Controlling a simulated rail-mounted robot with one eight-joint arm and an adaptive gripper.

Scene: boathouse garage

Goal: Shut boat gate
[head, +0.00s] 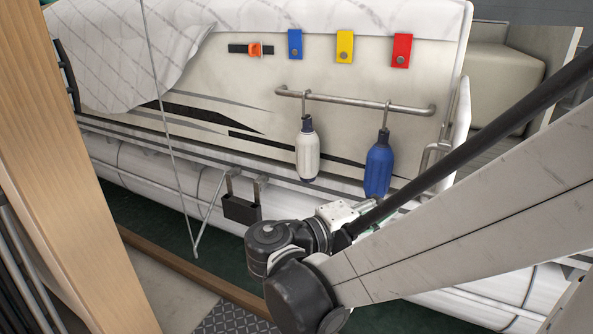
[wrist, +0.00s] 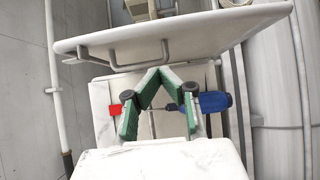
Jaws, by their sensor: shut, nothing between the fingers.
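The boat gate (head: 461,118) is a thin white panel at the right end of the boat's side, seen nearly edge-on and standing open. A bent metal handle (head: 432,158) shows on it. In the wrist view the gate (wrist: 215,32) spans the top, with its U-shaped handle (wrist: 137,62) at left of middle. I cannot tell whether the fingertips touch the gate. In the head view the fingers are mostly hidden by my arm.
A white fender (head: 307,155) and a blue fender (head: 379,167) hang from a rail (head: 350,100) on the boat's side; the blue one (wrist: 215,102) is beside my right finger. A padded seat (head: 495,85) lies inside. A wooden post (head: 60,150) stands at left.

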